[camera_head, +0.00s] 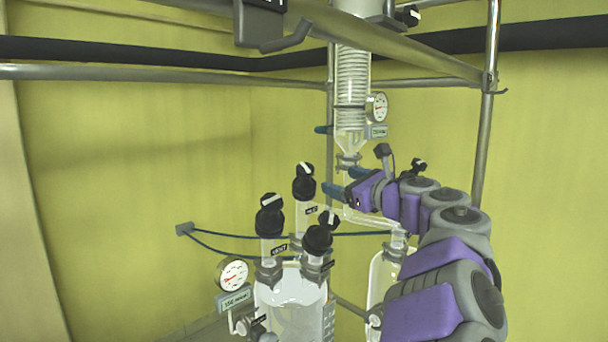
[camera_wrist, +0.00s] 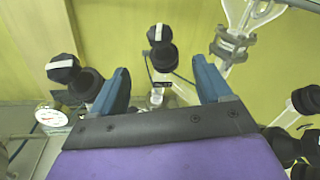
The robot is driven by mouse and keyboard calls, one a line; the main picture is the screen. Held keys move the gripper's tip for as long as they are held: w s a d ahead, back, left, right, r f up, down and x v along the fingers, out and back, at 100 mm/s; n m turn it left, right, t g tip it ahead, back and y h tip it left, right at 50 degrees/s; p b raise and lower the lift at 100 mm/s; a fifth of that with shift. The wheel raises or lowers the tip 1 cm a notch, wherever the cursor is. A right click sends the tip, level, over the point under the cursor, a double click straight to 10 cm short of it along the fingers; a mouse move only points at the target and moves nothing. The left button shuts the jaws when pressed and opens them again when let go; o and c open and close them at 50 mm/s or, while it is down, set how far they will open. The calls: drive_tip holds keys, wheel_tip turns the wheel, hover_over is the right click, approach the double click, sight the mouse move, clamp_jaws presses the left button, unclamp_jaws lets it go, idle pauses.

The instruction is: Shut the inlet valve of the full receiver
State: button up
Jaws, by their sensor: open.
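The left receiver (camera_head: 290,305) is a glass vessel that appears to hold clear liquid near its top. Three black-knobbed valves stand on it. The rear one (camera_head: 303,182) has a label that seems to read INLET; the left one (camera_head: 271,215) seems to read VENT; the label of the front one (camera_head: 320,235) is unclear. My gripper (camera_head: 344,181) is open and empty, to the right of the rear valve and apart from it. In the wrist view, a black knob with a white stripe (camera_wrist: 158,36) shows beyond the gap between my fingers (camera_wrist: 161,80).
A second receiver (camera_head: 384,275) stands at right, partly behind my arm; its contents are unclear. A glass column (camera_head: 352,75) hangs above my gripper. Metal rails cross overhead, an upright pole (camera_head: 487,90) stands right, and a gauge (camera_head: 232,273) sits left of the left receiver.

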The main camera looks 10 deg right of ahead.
sight(307, 169)
drive_tip(key=p+x, duration=0.2)
drive_tip(key=x, duration=0.8)
drive_tip(key=shift+w+a, duration=0.2)
drive_tip(key=shift+p+x, duration=0.65)
drive_tip(key=shift+x, duration=0.2)
drive_tip(key=shift+p+x, duration=0.5)
drive_tip(key=shift+x, duration=0.25)
drive_tip(key=shift+p+x, duration=0.75)
drive_tip(key=shift+x, duration=0.35)
drive_tip(key=shift+w+d+f, duration=0.1)
drive_tip(key=shift+c, duration=0.3)
drive_tip(key=c, duration=0.9)
